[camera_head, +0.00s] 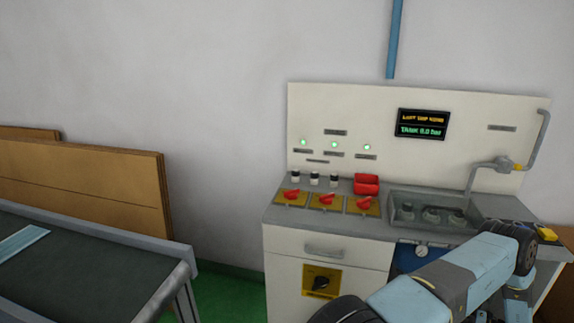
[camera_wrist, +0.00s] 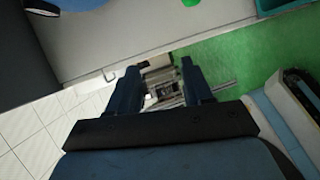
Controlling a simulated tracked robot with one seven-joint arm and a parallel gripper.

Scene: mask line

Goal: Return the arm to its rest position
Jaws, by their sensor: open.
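My arm, light blue with dark joints, reaches up from the lower right of the head view in front of the machine cabinet. My gripper is not clearly visible in the head view. In the wrist view my gripper (camera_wrist: 165,85) points down, with its two dark blue fingers apart and nothing between them. Beyond the fingers are the green floor and some small grey metal parts that I cannot make out.
The white cabinet (camera_head: 293,265) has red-handled switches (camera_head: 326,199), a red block (camera_head: 367,184), a recessed basin (camera_head: 432,211) and a pipe (camera_head: 470,183). A display (camera_head: 422,124) is on its back panel. A conveyor (camera_head: 85,265) and brown boards (camera_head: 85,185) stand left.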

